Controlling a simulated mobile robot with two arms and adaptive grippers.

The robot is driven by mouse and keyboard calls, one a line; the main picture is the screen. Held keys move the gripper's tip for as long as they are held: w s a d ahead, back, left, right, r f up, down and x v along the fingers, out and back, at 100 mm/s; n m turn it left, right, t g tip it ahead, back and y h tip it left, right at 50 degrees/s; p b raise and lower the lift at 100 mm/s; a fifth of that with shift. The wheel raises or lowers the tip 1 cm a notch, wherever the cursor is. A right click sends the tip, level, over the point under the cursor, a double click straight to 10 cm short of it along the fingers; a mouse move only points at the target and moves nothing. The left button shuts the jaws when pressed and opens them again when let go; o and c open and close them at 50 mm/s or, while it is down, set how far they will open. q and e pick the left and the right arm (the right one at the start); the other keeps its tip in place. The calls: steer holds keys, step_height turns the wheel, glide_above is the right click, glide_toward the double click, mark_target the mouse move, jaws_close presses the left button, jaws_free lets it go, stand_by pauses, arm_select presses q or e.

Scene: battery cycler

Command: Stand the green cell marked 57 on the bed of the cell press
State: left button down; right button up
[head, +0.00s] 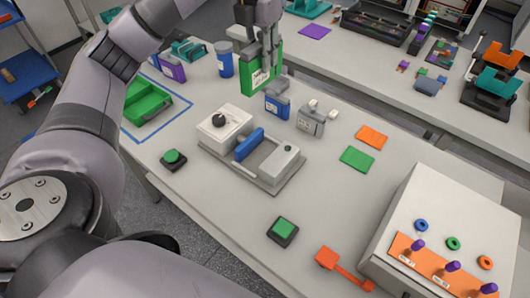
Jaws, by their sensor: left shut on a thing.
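The green cell (252,84) is a tall flat block with a white label, whose number is too small to read. My left gripper (263,57) comes down from the top and is shut on its upper part. The cell is upright. I cannot tell whether its foot touches the table. A low grey device (265,160), in front of the cell, has a white block with a black knob at its left end and a blue bar across its middle. It may be the cell press; I cannot tell for sure. My right gripper is not in view.
A blue cell (277,103) and a grey cell (311,120) stand close to the right of the green one. A blue cylinder (225,60) and a green tray (148,103) are to the left. A large white box (445,235) stands at the right. Green buttons sit in front.

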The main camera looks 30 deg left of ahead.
mark_target(261, 85)
arm_select(q)
steer(key=f+b, duration=0.1)
steer(key=s+f+b, duration=0.1)
steer(key=f, duration=0.1)
steer(key=shift+s+b, duration=0.1)
steer(key=shift+b, duration=0.3)
steer(key=f+b, duration=0.3)
steer(key=f, duration=0.1)
steer(key=shift+w+b, duration=0.4)
steer(key=shift+s+f+b, duration=0.1)
steer(key=shift+f+b, duration=0.4)
steer(key=shift+b, duration=0.05)
step_height(261, 85, down, 19)
steer(key=shift+f+p, duration=0.2)
steer(key=shift+p, duration=0.95)
steer(key=shift+f, duration=0.25)
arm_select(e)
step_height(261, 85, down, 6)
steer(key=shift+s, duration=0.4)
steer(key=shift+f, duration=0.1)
